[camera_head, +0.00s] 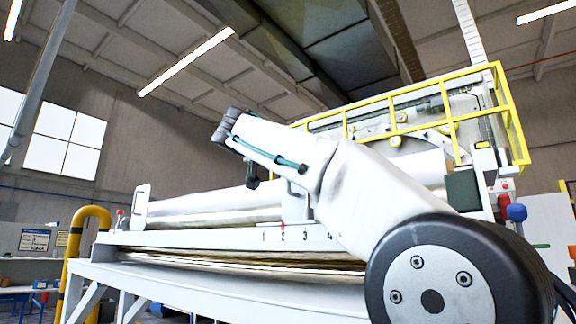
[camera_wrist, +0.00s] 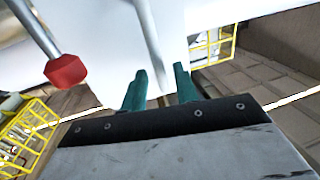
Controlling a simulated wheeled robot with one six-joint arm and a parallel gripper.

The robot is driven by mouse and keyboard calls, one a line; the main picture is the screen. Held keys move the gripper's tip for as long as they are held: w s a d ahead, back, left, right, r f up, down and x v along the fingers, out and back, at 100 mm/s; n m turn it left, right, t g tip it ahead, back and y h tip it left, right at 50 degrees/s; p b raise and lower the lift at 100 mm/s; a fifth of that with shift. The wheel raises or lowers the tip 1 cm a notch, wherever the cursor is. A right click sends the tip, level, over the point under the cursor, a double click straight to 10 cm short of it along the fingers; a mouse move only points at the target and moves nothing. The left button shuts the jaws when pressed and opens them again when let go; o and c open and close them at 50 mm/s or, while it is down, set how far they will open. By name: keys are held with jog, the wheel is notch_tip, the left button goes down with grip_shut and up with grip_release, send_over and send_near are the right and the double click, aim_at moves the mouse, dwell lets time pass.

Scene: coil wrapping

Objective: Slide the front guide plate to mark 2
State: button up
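In the head view a pale upright plate (camera_head: 300,204), seemingly the front guide plate, stands at the machine's front rail, its top behind my arm. A small red pointer (camera_head: 283,225) sits just above mark 2 (camera_head: 283,237) on the number scale. In the wrist view my gripper (camera_wrist: 160,70) has two teal fingers apart, with a gap between them. A thin pale bar (camera_wrist: 147,35) runs down between the fingers, with no clear contact. A red-tipped rod (camera_wrist: 67,70) is to the left of the fingers. A large white surface (camera_wrist: 105,35) lies beyond.
Long rollers (camera_head: 210,203) run behind the scale rail (camera_head: 190,240). A yellow railing (camera_head: 420,95) tops the machine at right. A left end bracket (camera_head: 141,207) and a yellow hoop post (camera_head: 75,250) stand at left. Open air surrounds my forearm above the rollers.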

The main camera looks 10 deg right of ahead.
jog(key=v, duration=0.5)
dwell(0.5)
